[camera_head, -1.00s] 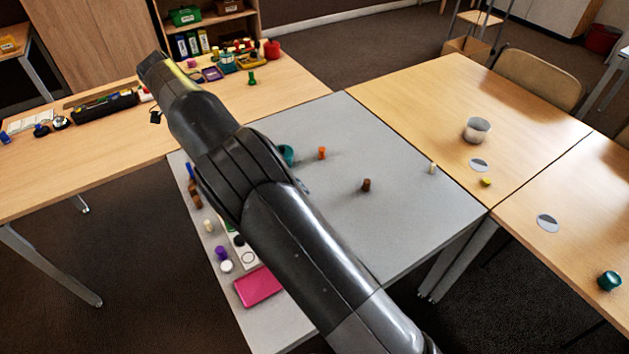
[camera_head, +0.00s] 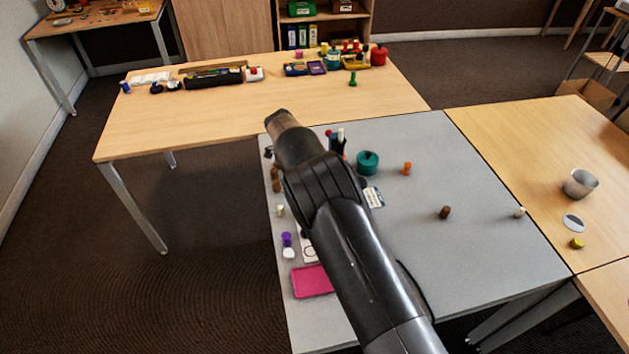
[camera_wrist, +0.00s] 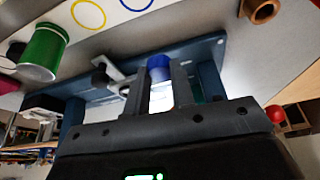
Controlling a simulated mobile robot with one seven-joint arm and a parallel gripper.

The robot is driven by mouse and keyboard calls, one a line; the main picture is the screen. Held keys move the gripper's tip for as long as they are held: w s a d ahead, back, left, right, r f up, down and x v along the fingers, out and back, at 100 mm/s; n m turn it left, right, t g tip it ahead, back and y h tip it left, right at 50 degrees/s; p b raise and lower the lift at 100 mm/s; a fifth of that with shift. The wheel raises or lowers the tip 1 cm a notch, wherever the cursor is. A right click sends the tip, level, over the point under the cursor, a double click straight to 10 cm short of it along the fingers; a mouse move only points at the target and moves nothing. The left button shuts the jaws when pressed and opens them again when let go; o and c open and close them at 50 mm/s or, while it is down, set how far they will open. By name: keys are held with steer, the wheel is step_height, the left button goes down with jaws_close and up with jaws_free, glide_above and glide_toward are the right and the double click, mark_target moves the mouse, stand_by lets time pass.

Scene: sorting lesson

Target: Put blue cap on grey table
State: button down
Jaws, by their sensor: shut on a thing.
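In the wrist view my gripper (camera_wrist: 162,96) is shut on a blue cap (camera_wrist: 159,68), which sits between the two fingers with its round top showing. A white, bright part shows just below the cap between the fingers. In the head view my arm reaches over the left part of the grey table (camera_head: 480,235), and its links hide the fingers and the cap. I cannot tell there how high the cap is above a surface.
The grey table holds a teal pot (camera_head: 367,163), an orange piece (camera_head: 407,168), a brown piece (camera_head: 444,212) and a pink tray (camera_head: 312,281). Small pieces line its left edge. A wooden table (camera_head: 200,120) stands behind.

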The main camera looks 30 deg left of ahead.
steer(key=shift+f, duration=2.05)
steer(key=shift+f, duration=0.1)
steer(key=c, duration=1.2)
jaws_free()
steer(key=shift+c, duration=0.2)
steer(key=v, duration=1.2)
steer(key=shift+d, duration=0.1)
